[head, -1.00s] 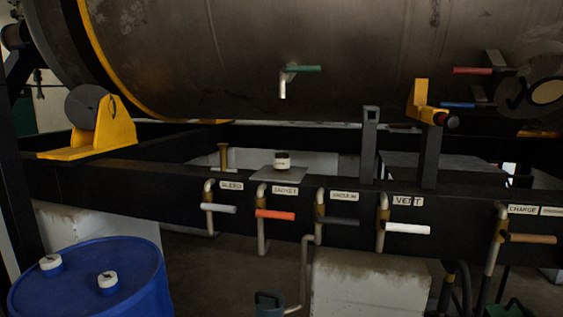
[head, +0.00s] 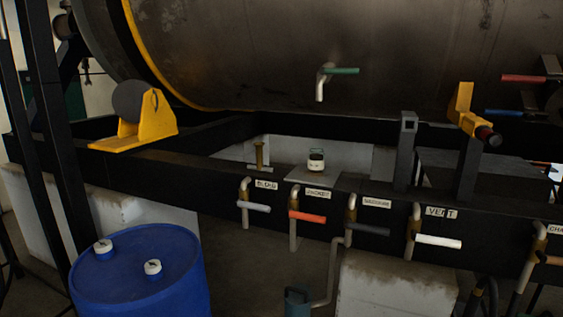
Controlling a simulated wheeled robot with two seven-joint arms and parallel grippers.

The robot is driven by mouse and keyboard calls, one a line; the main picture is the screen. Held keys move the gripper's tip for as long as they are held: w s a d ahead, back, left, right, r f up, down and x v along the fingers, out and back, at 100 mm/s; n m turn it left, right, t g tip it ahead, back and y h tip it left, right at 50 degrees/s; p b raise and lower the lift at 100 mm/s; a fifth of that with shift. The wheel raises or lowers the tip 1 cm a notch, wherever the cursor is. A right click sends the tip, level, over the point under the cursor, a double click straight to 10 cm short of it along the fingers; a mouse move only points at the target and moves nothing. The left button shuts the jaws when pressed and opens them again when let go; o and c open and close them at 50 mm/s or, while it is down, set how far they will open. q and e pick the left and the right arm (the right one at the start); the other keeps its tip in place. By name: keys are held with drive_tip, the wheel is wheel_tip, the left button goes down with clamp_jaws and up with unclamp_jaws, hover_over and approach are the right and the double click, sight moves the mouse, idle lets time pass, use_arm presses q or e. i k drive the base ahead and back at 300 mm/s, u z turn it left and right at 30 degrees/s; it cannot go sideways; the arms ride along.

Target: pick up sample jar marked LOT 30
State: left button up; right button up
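Three small jars with white lids show in the head view. One jar (head: 316,160), with a dark band below its lid, stands upright on a grey plate (head: 300,178) on the black frame, behind the JACKET label. A second jar (head: 103,247) and a third jar (head: 153,268) stand on top of the blue drum (head: 140,293) at the lower left. Their lot markings are too small to read, so I cannot tell which is LOT 30. Neither of my grippers is in view.
A black beam (head: 200,192) carries labelled valves with white, red, dark and other handles. A large metal vessel (head: 250,60) hangs above it. A yellow bracket (head: 140,130) and a grey post (head: 406,150) rise from the frame. A concrete block (head: 390,285) stands below.

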sight(316, 156)
drive_tip(key=u, duration=0.45)
drive_tip(key=i, duration=0.9)
